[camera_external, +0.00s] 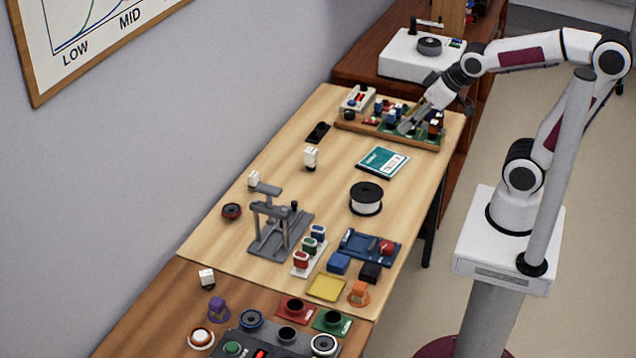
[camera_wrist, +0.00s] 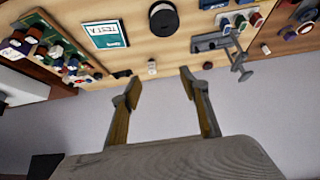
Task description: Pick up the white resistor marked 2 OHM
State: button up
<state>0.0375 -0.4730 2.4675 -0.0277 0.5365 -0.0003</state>
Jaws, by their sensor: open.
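Three small white blocks stand along the wall side of the tables: one (camera_external: 311,158) near the middle of the light table, one (camera_external: 254,179) nearer the grey stand, and one (camera_external: 206,278) on the darker table. Their markings are too small to read, so I cannot tell which is 2 OHM. My gripper (camera_external: 412,118) is at the far end, over or beside the wooden board of components, apart from these blocks. In the wrist view my gripper (camera_wrist: 158,84) is open with nothing between its fingers. A white block (camera_wrist: 152,66) shows beyond the fingertips.
The wooden board (camera_external: 350,126) carries several coloured components close to my gripper. A teal-and-white card (camera_external: 382,161), a wire spool (camera_external: 366,197) and a grey stand (camera_external: 276,227) stand on the light table. Clear tabletop lies between the card and the wall-side blocks.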

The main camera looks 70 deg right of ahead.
jog(key=w+d+f+t, duration=0.2)
jog(key=w+f, duration=0.2)
jog(key=w, duration=0.7)
jog(key=t, duration=0.3)
send_near(316, 159)
notch_tip(316, 159, up, 6)
jog(key=w+a, duration=0.2)
jog(key=shift+t, duration=0.6)
jog(key=f, duration=0.2)
jog(key=w+d+f, duration=0.1)
jog(key=f, duration=0.1)
jog(key=w+f, duration=0.1)
jog(key=f, duration=0.2)
jog(key=shift+d+f, duration=0.1)
jog(key=shift+d, duration=0.2)
jog(key=shift+d+f, duration=0.15)
jog(key=shift+f, duration=0.6)
jog(key=shift+x, duration=1.3)
jog(key=shift+w, duration=0.1)
jog(key=shift+d+f+x, duration=0.1)
jog(key=shift+x, duration=1.15)
jog(key=shift+d+f+x, duration=0.1)
jog(key=shift+d+x, duration=0.05)
jog(key=shift+x, duration=1.1)
